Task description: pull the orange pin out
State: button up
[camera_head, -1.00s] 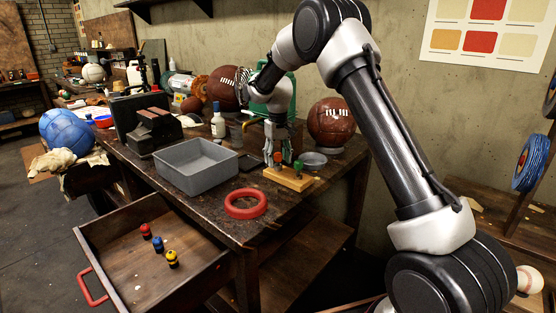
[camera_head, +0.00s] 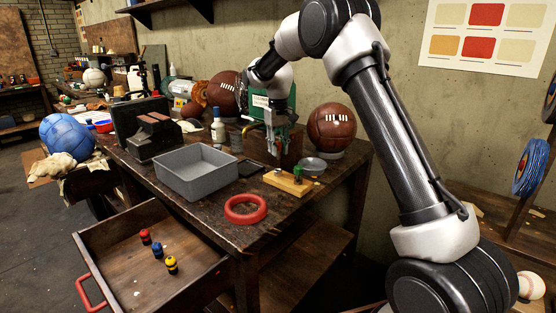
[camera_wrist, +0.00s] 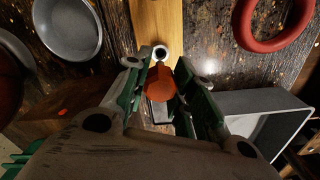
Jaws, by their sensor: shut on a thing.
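The orange pin (camera_wrist: 160,83) is between the green-padded fingers of my gripper (camera_wrist: 158,90) in the wrist view. My gripper (camera_head: 277,150) is shut on it and is raised above the wooden block (camera_head: 287,183) in the head view. The pin appears clear of the block, though its lower end is hard to make out. A green pin (camera_head: 297,174) stands upright in the block. The block (camera_wrist: 157,18) also shows at the top of the wrist view.
A grey bin (camera_head: 196,172) stands left of the block, and a red ring (camera_head: 245,209) lies in front. A round grey dish (camera_head: 313,166) is just right of the block. A brown ball (camera_head: 332,127) stands behind it. The open drawer (camera_head: 200,262) holds several small coloured pieces.

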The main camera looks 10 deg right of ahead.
notch_tip(320, 180, up, 3)
jog(key=shift+r, duration=0.2)
jog(key=shift+f, duration=1)
